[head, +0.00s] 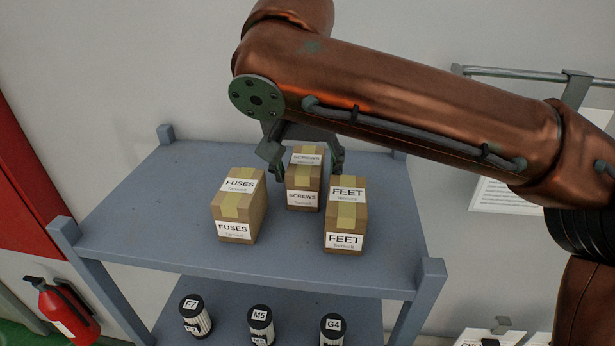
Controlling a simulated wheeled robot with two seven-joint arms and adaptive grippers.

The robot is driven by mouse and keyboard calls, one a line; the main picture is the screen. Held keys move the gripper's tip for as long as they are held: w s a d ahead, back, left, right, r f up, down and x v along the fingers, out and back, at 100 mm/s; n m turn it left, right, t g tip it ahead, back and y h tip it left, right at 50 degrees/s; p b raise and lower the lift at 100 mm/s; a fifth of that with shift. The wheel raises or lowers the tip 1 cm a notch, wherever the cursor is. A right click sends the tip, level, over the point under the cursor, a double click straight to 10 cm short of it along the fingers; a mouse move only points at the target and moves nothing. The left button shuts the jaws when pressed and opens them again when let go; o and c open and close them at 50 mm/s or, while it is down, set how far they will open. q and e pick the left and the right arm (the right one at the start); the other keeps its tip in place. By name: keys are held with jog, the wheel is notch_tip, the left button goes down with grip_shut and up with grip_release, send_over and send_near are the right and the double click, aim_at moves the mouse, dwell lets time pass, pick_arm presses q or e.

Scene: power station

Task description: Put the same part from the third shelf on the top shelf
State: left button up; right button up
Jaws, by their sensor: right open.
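The blue-grey shelf unit's top shelf (145,222) carries three cardboard boxes. The FUSES box (238,207) is at left, the SCREWS box (303,183) stands farther back in the middle, and the FEET box (346,217) is at right. My right gripper (306,165) is open, with its fingers on either side of the SCREWS box near its top. I cannot tell whether they touch it. My left gripper is not in view. The third shelf cannot be made out in this view.
On the shelf below stand black-capped cylinders labelled F7 (195,316), M5 (261,325) and G4 (333,329). A red fire extinguisher (65,312) is at lower left. The top shelf's left part is bare. A wall rail (510,73) is at upper right.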

jog(key=v, duration=1)
jog(key=shift+f, duration=0.15)
